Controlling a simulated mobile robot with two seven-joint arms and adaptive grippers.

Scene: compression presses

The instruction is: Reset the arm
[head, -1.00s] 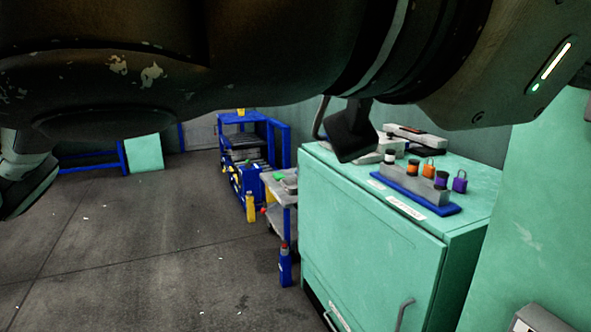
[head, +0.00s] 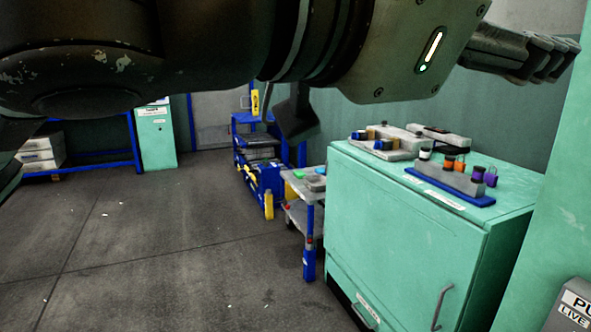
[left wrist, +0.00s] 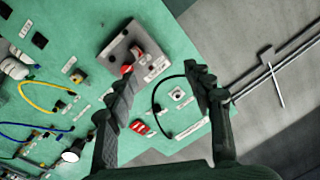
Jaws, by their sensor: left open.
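My left arm crosses the top of the head view from the left. Its left gripper (head: 566,60) is at the upper right, above and to the right of the green cabinet (head: 400,245). In the left wrist view the two dark fingers of this gripper (left wrist: 165,76) stand apart with nothing between them. I cannot tell the distance to the panel. My right gripper is not in view.
On the cabinet stands a grey block on a blue base (head: 450,178) holding several coloured padlocks. A grey cart (head: 305,185) and a blue shelf (head: 262,165) stand left of it. A green wall is at the right. Open floor (head: 170,255) lies at the left.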

